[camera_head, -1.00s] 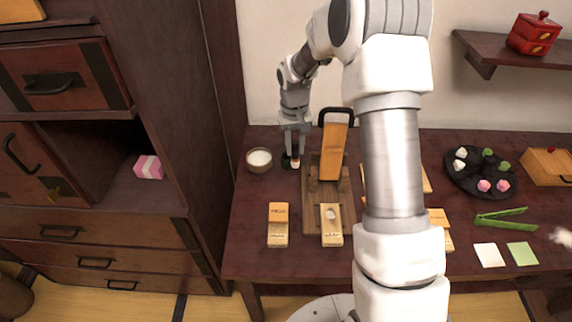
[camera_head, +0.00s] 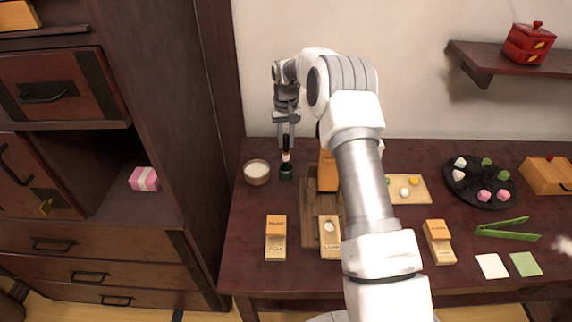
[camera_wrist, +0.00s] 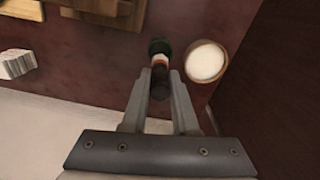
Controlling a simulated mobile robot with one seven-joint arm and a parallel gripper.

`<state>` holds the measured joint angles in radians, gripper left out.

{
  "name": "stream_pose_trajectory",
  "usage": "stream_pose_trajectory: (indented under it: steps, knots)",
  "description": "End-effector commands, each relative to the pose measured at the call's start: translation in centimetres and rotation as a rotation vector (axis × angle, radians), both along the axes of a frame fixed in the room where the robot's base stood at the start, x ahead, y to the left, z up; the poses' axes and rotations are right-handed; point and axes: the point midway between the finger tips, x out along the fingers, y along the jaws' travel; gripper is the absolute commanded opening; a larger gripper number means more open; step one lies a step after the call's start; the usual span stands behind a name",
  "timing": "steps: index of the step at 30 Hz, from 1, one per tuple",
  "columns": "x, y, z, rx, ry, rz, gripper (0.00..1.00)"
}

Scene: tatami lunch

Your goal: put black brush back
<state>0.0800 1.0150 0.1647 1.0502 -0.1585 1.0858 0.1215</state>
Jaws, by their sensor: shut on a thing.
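The black brush (camera_head: 286,155) is upright in my gripper (camera_head: 286,146), with a pale band showing below the fingers. In the wrist view the brush (camera_wrist: 159,75) sits between the fingertips (camera_wrist: 160,82), which are shut on it. A small dark green holder (camera_head: 286,174) stands on the table directly below the brush. It also shows at the brush's far end in the wrist view (camera_wrist: 158,46). The brush's lower end lines up with the holder's mouth; I cannot tell whether it is inside.
A bowl of white content (camera_head: 257,172) stands close left of the holder. A wooden stand (camera_head: 327,175) is to the right, partly hidden by my arm. Wooden blocks (camera_head: 276,238) lie in front. A dark cabinet (camera_head: 170,100) rises at left. A black plate of sweets (camera_head: 480,195) is far right.

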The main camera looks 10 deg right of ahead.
Motion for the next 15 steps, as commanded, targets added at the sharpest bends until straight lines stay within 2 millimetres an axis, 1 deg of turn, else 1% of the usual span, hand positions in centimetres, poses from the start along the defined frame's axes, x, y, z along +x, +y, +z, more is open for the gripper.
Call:
stream_pose_trajectory:
  steps: [1, 3, 10, 15]
  knots:
    - [-0.1, 0.0, -1.2, 0.000, 0.005, 0.000, 0.00]
    - [-0.1, 0.0, -2.6, 0.001, 0.004, -0.001, 0.00]
    - [-0.1, 0.0, -5.0, 0.000, 0.002, -0.001, 0.00]
    - [-0.1, 0.0, -7.3, 0.001, 0.002, 0.000, 0.00]
